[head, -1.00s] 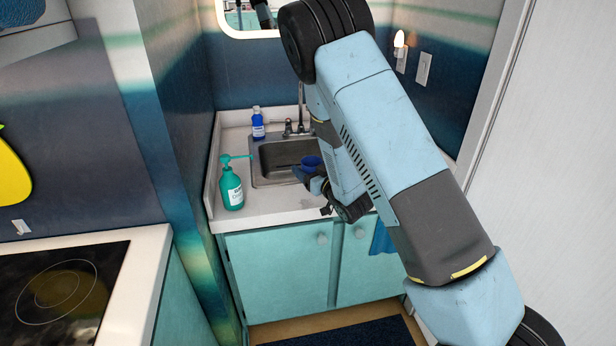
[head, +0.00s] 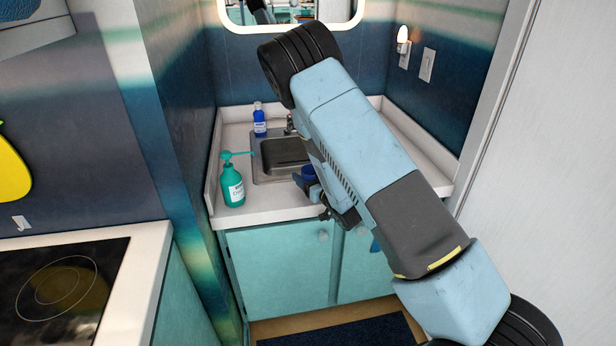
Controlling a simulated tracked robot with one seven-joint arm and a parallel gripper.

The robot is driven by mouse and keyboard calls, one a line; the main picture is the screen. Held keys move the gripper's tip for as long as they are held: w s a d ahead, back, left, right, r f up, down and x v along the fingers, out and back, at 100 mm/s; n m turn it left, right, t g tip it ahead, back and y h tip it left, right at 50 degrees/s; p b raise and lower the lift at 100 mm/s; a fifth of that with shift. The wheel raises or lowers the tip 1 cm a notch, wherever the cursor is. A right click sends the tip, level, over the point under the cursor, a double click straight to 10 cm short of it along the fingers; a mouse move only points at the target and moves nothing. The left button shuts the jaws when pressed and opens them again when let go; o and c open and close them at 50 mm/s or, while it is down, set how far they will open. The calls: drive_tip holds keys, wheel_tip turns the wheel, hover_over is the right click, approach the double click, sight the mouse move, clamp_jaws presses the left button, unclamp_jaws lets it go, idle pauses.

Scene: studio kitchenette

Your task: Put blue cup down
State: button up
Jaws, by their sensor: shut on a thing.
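The blue cup (head: 309,172) is small in the head view, at the front right of the sink, partly hidden behind my arm. My gripper (head: 302,183) is shut on the cup at the front edge of the counter. The fingers are dark and small, and the exact grip is hard to see. I cannot tell whether the cup touches the counter or the sink rim.
The steel sink (head: 262,170) is set in the white counter (head: 270,208). A green pump bottle (head: 233,187) stands left of the sink, and a blue bottle (head: 260,122) stands behind it. A stove (head: 60,290) is at the lower left. My arm hides the counter's right part.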

drive_tip(key=o, duration=1.1)
drive_tip(key=shift+o, duration=0.2)
drive_tip(key=v, duration=1.2)
drive_tip(key=w+d+r+m+h, duration=0.3)
drive_tip(key=w+d+r+h, duration=0.25)
drive_tip(key=r, duration=0.45)
drive_tip(key=s+d+r+m+g+h, duration=0.2)
drive_tip(key=s+d+r+g+h, duration=0.15)
drive_tip(key=d+r, duration=0.4)
drive_tip(key=s+d+r+g, duration=0.1)
drive_tip(key=s+r, duration=0.4)
drive_tip(key=s, duration=0.5)
drive_tip(key=s+d+r+m+g, duration=0.1)
drive_tip(key=s+r+g, duration=0.2)
drive_tip(key=s, duration=0.6)
drive_tip(key=s+d+r+g+h, duration=0.1)
drive_tip(key=s+d+r+g, duration=0.1)
drive_tip(key=s+r, duration=0.5)
drive_tip(key=s, duration=0.3)
drive_tip(key=shift+s+m, duration=0.35)
drive_tip(key=shift+m, duration=0.05)
